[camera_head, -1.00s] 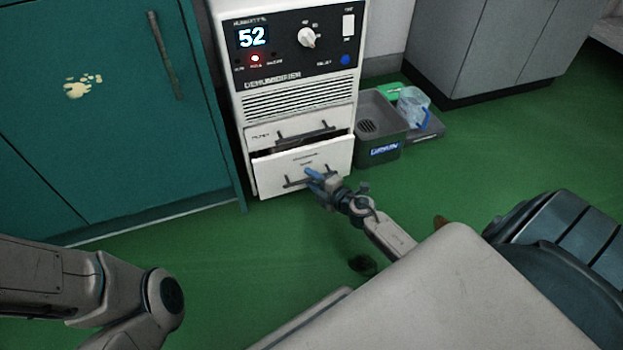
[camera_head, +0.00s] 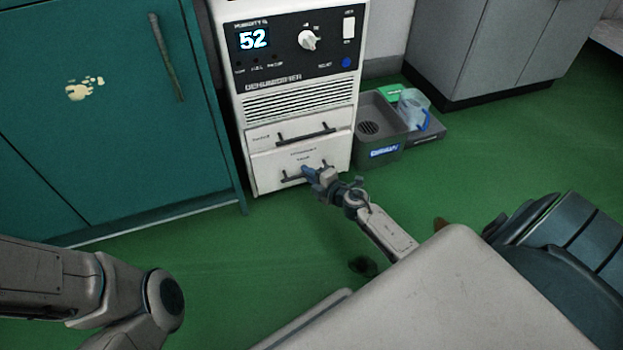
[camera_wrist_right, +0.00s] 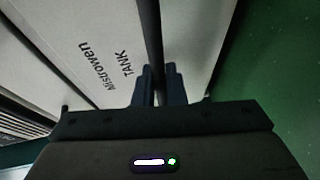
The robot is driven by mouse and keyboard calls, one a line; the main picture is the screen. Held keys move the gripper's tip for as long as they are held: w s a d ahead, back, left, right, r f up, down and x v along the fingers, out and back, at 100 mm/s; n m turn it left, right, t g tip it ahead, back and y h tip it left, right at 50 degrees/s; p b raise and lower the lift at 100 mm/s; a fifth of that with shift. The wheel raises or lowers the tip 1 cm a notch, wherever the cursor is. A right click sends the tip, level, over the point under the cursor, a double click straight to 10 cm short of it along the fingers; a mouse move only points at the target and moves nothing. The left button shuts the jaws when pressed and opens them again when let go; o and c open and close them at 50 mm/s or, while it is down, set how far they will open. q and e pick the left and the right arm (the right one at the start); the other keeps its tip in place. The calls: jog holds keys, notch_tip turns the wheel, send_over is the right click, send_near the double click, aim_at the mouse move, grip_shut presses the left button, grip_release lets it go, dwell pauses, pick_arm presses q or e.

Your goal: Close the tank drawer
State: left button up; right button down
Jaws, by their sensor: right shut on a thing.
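The white dehumidifier (camera_head: 292,100) stands against the wall with its display reading 52. Its lower drawer, the tank drawer (camera_head: 262,172), sits flush with the front, with no gap showing above it. The word TANK shows on the drawer face (camera_wrist_right: 115,80) in the right wrist view. My right gripper (camera_head: 310,174) is at the drawer's dark bar handle (camera_head: 291,178). In the right wrist view its fingers (camera_wrist_right: 159,84) are shut on the handle (camera_wrist_right: 150,35). My left arm shows at the lower left, but its gripper is out of view.
An upper drawer (camera_head: 265,137) with its own handle is shut. A grey bin (camera_head: 378,155) and a clear jug (camera_head: 413,107) stand right of the dehumidifier. A teal cabinet (camera_head: 110,120) is at left. Green floor (camera_head: 240,255) lies open in front.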

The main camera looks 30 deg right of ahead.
jog(key=shift+w+d, duration=0.2)
jog(key=shift+w, duration=0.35)
jog(key=shift+r, duration=0.1)
jog(key=c, duration=1.5)
grip_release()
jog(key=shift+w, duration=0.1)
